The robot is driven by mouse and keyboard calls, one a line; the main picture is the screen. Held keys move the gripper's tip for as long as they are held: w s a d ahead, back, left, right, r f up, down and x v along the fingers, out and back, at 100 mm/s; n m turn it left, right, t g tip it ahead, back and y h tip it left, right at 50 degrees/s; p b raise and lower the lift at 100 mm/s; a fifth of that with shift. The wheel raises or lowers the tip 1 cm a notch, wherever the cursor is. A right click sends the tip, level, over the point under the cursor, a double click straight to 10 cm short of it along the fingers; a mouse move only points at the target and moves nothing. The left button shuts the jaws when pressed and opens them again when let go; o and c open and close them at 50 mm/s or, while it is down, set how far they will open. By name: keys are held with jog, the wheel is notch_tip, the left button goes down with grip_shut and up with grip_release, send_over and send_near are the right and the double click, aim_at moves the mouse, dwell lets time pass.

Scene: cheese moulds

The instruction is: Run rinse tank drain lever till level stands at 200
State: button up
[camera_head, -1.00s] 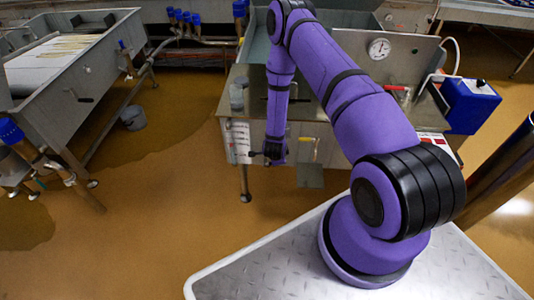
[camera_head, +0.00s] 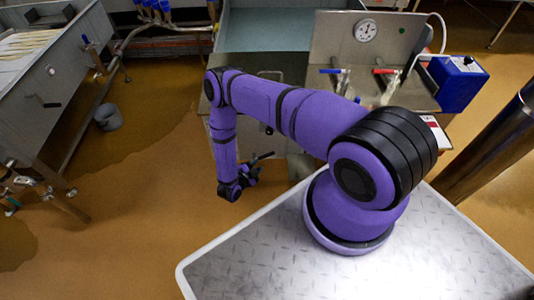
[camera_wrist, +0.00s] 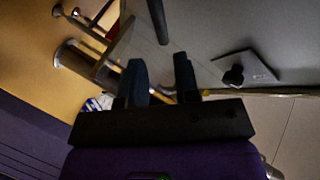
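The rinse tank (camera_head: 264,40) stands behind my arm, with a steel back panel carrying a round dial (camera_head: 366,31); its reading is too small to tell. My gripper (camera_head: 255,168) hangs low in front of the tank, above the brown floor. In the wrist view its two dark fingers (camera_wrist: 160,76) stand apart with nothing between them. A dark bar (camera_wrist: 157,20) shows beyond the fingertips; I cannot tell whether it is the drain lever. A small plate with a black knob (camera_wrist: 234,75) is to its right. My arm hides much of the tank front. The water level cannot be read.
A blue-handled valve (camera_head: 332,72) and a red-handled valve (camera_head: 385,72) sit at the back panel, beside a blue box (camera_head: 458,82) with a white hose. The floor between is clear.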

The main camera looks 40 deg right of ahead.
aim_at(267, 156)
jog(key=x, duration=1)
grip_shut()
